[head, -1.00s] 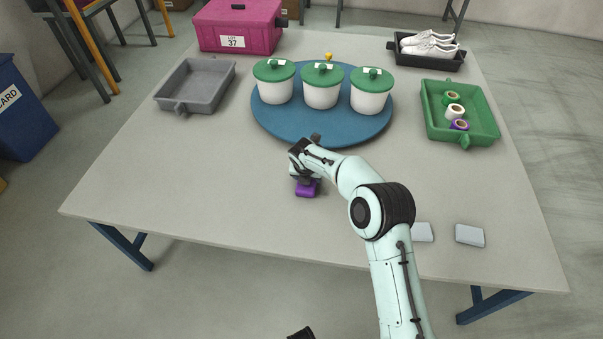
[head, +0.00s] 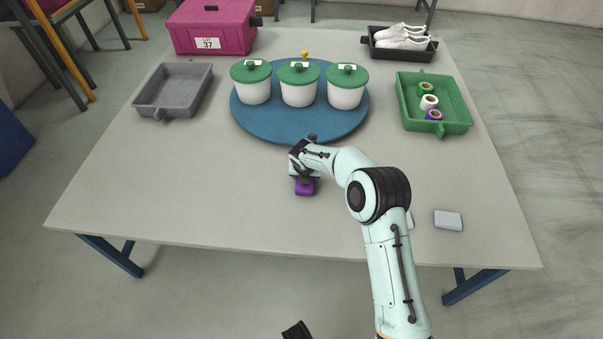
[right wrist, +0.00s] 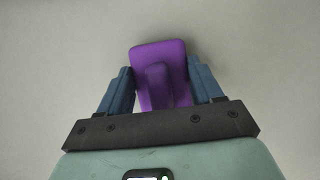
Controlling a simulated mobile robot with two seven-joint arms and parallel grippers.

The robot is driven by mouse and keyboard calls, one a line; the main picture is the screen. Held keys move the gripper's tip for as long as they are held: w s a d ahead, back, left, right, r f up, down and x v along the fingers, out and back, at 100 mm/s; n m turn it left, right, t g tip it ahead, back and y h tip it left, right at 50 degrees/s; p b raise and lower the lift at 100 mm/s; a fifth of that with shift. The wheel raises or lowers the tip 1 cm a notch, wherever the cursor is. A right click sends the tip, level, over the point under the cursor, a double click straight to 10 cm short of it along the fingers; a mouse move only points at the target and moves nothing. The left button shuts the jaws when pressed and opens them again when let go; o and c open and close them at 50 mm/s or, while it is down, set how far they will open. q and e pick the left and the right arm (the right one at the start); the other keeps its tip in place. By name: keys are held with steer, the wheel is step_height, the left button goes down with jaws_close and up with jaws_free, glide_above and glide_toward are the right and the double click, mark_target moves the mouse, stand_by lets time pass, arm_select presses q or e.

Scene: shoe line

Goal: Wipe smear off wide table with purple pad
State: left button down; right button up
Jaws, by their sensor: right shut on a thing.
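In the right wrist view the purple pad (right wrist: 160,75) has a raised grip between the two blue fingers of my right gripper (right wrist: 160,90). Whether the pad touches the table is hard to tell. The wide table (head: 190,190) is grey. I see no clear smear on it; part is hidden by my right arm. My left gripper's fingers do not show.
A blue round board (head: 300,131) with several green-lidded white pots is just behind my gripper. A grey tray (head: 152,111), pink box (head: 235,38), green tray (head: 455,128) and black shoe tray (head: 400,53) stand around it. A pale block (head: 448,220) lies front right. The front left is clear.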

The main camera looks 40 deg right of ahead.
mark_target(313, 182)
steer(key=shift+s+d+p, duration=0.5)
steer(key=shift+s+d, duration=0.35)
steer(key=shift+d, duration=0.1)
steer(key=shift+s+a+f, duration=0.15)
steer(key=shift+s+a, duration=0.6)
steer(key=shift+s, duration=0.1)
steer(key=shift+w+a, duration=1.15)
steer(key=shift+a, duration=0.2)
steer(key=shift+w+a, duration=1.55)
steer(key=shift+a, duration=0.3)
steer(key=shift+w+a+b, duration=0.2)
steer(key=shift+w+a, duration=0.65)
steer(key=shift+a, duration=0.2)
steer(key=shift+w+a+b, duration=0.2)
steer(key=shift+w+a, duration=0.65)
steer(key=shift+a, duration=0.15)
steer(key=shift+s+d+p, duration=0.5)
steer(key=shift+s+d, duration=0.15)
steer(key=shift+d, duration=0.15)
steer(key=shift+s+d+p, duration=0.6)
steer(key=shift+s+d, duration=0.55)
steer(key=shift+d, duration=0.25)
steer(key=shift+s+d, duration=0.5)
steer(key=shift+d, duration=0.05)
